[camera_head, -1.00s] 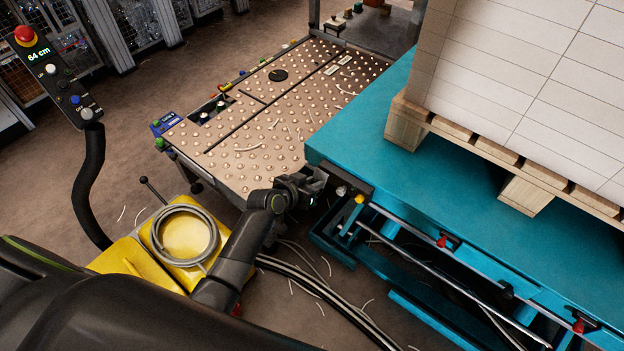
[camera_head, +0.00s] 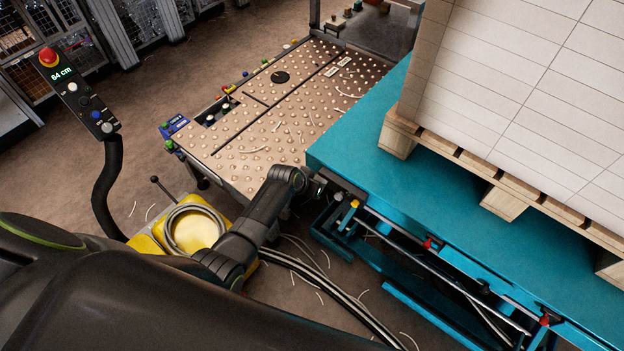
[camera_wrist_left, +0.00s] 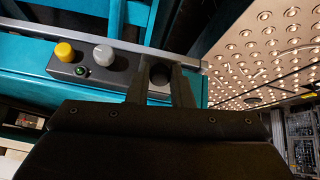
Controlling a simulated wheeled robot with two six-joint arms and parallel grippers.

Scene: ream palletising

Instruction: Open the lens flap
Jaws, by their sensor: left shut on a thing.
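A dark control strip (camera_wrist_left: 120,70) with a yellow button (camera_wrist_left: 64,52), a pale button and a small green-ringed one runs along the teal lift table's edge in the left wrist view. At its right end a dark round piece (camera_wrist_left: 159,75), which appears to be the lens flap, sits between the two fingers of my left gripper (camera_wrist_left: 162,72). The gripper is shut on it; the fingers hide part of it. In the head view my left gripper (camera_head: 318,186) is at the table's near corner, largely hidden by its wrist. My right gripper is out of view.
The teal lift table (camera_head: 370,165) carries a pallet (camera_head: 505,203) of stacked white reams (camera_head: 520,90). A ball-studded table (camera_head: 260,140) stands beyond. A yellow unit (camera_head: 195,232) with a coiled hose and a control post (camera_head: 85,100) are at left. Cables lie on the floor.

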